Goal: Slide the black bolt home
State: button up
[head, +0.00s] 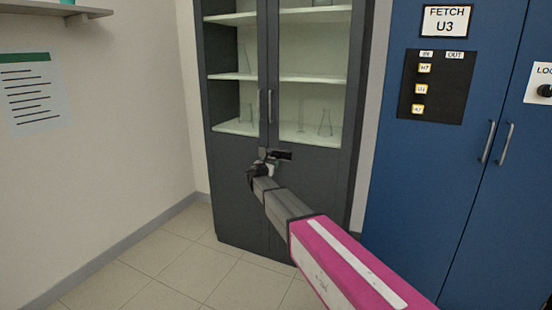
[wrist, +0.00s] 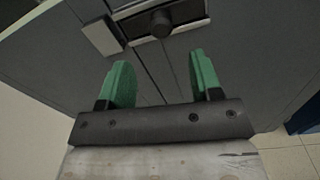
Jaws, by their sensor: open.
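The black bolt (head: 284,155) is mounted on the front of the dark grey cabinet (head: 235,190), just below the glass and by the seam between the doors. In the wrist view its round black knob (wrist: 161,23) stands out from a plate at the top. A light grey block (wrist: 102,36) sits to the left of the knob. I cannot tell whether the bolt's end is inside it. My gripper (wrist: 162,78) is open and empty, its two green fingertips short of the knob and apart from it. In the head view my gripper (head: 262,165) partly hides the block.
Two upright handles (head: 266,106) sit above the bolt on the glass doors, with glassware on shelves behind. A blue cabinet (head: 430,190) with a label board (head: 434,88) stands to the right. Tiled floor (head: 165,265) is clear at the left, beside a white wall.

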aim_at(277, 157)
jog(key=x, duration=0.9)
jog(key=shift+w+d, duration=0.1)
